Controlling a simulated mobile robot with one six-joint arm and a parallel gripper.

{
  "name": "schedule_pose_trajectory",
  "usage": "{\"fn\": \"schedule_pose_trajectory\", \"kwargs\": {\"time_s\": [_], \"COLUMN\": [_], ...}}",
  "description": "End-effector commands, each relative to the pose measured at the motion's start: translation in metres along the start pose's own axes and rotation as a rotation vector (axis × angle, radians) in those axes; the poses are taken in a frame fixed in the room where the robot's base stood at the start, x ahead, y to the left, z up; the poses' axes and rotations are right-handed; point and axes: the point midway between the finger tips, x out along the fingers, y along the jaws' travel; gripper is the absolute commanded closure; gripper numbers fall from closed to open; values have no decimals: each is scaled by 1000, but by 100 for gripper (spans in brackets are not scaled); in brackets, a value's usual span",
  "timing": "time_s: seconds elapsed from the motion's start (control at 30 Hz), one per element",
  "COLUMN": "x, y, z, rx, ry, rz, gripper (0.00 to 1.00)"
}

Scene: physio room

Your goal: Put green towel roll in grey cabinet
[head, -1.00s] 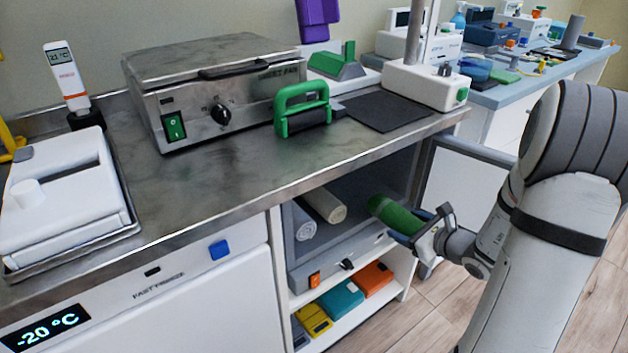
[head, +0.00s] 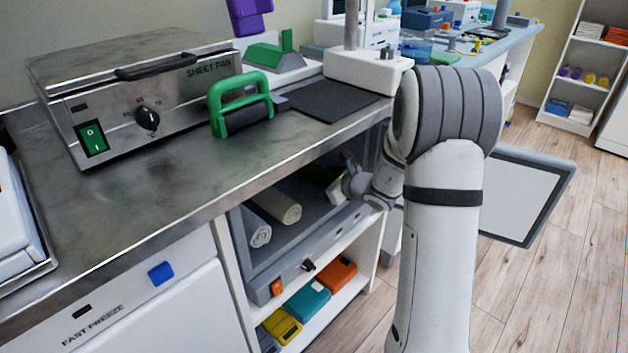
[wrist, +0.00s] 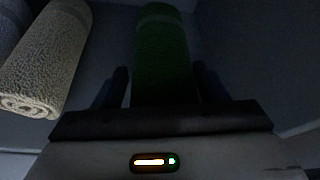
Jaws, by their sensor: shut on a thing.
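The grey cabinet (head: 340,236) is set under the steel counter, and its door (head: 522,192) hangs open to the right. My gripper (wrist: 163,88) is inside the cabinet, shut on the green towel roll (wrist: 162,45), with one finger on each side. The roll points away from the gripper in the dark wrist view. Whether it touches the cabinet floor cannot be told.
A beige towel roll (head: 275,206) and a grey-blue one (head: 257,232) lie in the cabinet's left part. The beige roll (wrist: 48,58) is left of my gripper in the wrist view. A cabinet wall (wrist: 255,55) is close on the right. Coloured boxes (head: 307,299) fill the shelf below.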

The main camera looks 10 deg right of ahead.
Motion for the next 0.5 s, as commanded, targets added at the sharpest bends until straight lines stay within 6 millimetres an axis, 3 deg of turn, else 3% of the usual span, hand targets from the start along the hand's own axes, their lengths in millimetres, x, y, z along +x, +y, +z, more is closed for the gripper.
{"fn": "schedule_pose_trajectory", "kwargs": {"time_s": [0.27,0.33,0.5], "x": [40,41,40], "y": [-1,1,1], "z": [10,-1,1], "rx": [0,2,-1], "ry": [-1,0,-2], "rz": [3,1,1], "gripper": [63,63,63]}}
